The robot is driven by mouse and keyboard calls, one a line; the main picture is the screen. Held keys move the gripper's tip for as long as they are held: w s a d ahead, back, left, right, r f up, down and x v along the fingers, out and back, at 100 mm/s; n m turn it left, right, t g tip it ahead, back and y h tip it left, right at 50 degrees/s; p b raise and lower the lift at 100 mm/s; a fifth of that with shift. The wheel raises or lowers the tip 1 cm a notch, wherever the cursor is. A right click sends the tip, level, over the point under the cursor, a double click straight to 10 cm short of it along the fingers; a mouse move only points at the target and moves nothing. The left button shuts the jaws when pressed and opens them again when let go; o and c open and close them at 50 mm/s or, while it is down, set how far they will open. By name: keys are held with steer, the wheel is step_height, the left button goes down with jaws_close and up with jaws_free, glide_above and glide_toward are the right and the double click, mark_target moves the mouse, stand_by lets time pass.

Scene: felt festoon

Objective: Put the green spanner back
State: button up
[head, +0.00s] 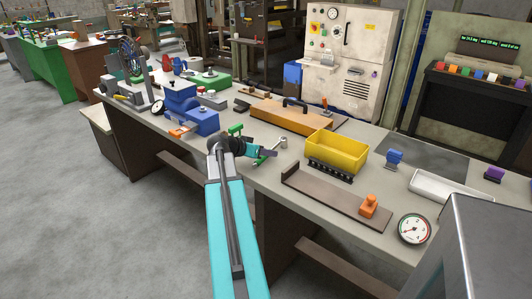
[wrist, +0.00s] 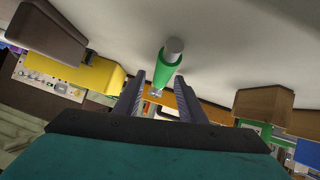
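My gripper (head: 265,153) is low over the middle of the workbench in the head view. In the wrist view its two dark fingers (wrist: 160,98) stand apart, with a visible gap between them. A green cylindrical piece with a grey end (wrist: 165,68) shows in the gap and beyond the fingertips; I cannot tell for certain that it is the green spanner. The fingers do not look closed on it. In the head view a green part (head: 236,129) shows just behind my wrist, and small silver metal pieces (head: 283,142) lie by the fingertips.
A yellow bin (head: 337,152) stands to the right, with a brown tray-like board (head: 325,198) and an orange block (head: 369,203) nearer the front edge. A wooden box (head: 290,115) is behind. A blue vise (head: 190,105) stands left. Some bench top is clear at front centre.

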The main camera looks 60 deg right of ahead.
steer(key=shift+r, duration=0.15)
steer(key=shift+r+p, duration=0.5)
steer(key=shift+p, duration=0.2)
steer(key=shift+a+r, duration=0.1)
steer(key=shift+r, duration=0.1)
steer(key=b+v, duration=0.1)
steer(key=v, duration=1)
steer(key=shift+a, duration=0.3)
steer(key=shift+w+r, duration=0.1)
steer(key=shift+w, duration=0.05)
